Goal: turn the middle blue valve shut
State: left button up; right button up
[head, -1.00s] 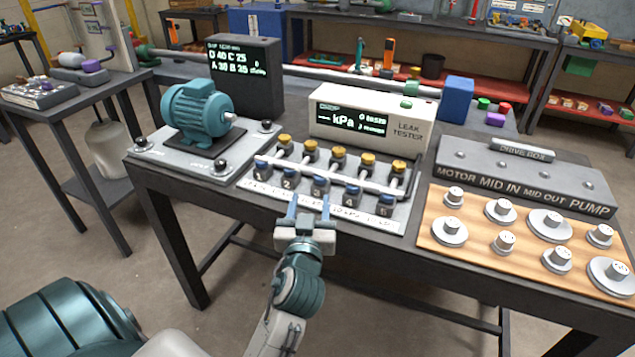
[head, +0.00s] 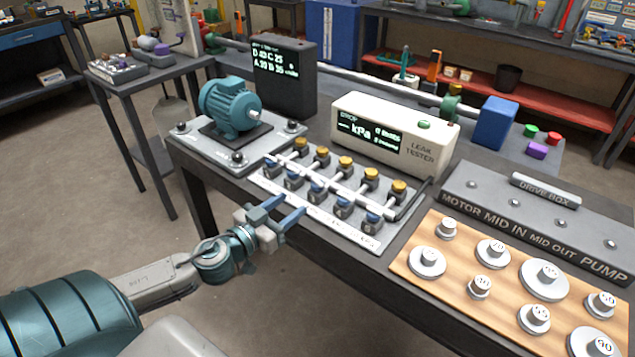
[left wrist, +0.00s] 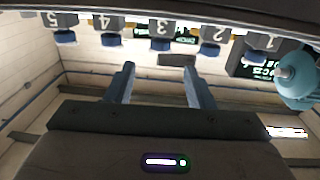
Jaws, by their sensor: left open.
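The middle blue valve (head: 316,191) is third in a row of several blue-knobbed valves on a pale manifold plate at the table's front edge. In the left wrist view it is the blue knob (left wrist: 160,44) under the upside-down number 3. My left gripper (head: 286,208) is open and empty, in front of the plate's front edge. In the left wrist view its two blue fingers (left wrist: 159,68) point toward the row, with the middle knob lined up between them but beyond their tips. They appear apart from it. My right gripper is not in view.
A teal motor (head: 230,107) stands left of the manifold. The leak tester (head: 385,130) is behind it. A wooden board (head: 455,282) with several round weights and a grey drive box (head: 530,215) lie to the right. The floor before the table is clear.

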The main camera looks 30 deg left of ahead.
aim_at(313, 188)
pick_arm(q)
jog(key=shift+w+r+p, duration=0.15)
jog(key=shift+w+p, duration=0.4)
jog(key=shift+w, duration=0.65)
jog(key=shift+w+d, duration=0.15)
jog(key=shift+w, duration=0.2)
jog(key=shift+w+d, duration=0.1)
jog(key=shift+w, duration=1.2)
jog(key=shift+w+d+f+b, duration=0.15)
jog(key=shift+w+b, duration=0.15)
jog(key=shift+w, duration=0.45)
jog(key=shift+w+d+f+b, duration=0.1)
jog(key=shift+w+b, duration=0.2)
jog(key=shift+w, duration=0.4)
jog(key=shift+w+d+r, duration=0.15)
jog(key=shift+w, duration=0.8)
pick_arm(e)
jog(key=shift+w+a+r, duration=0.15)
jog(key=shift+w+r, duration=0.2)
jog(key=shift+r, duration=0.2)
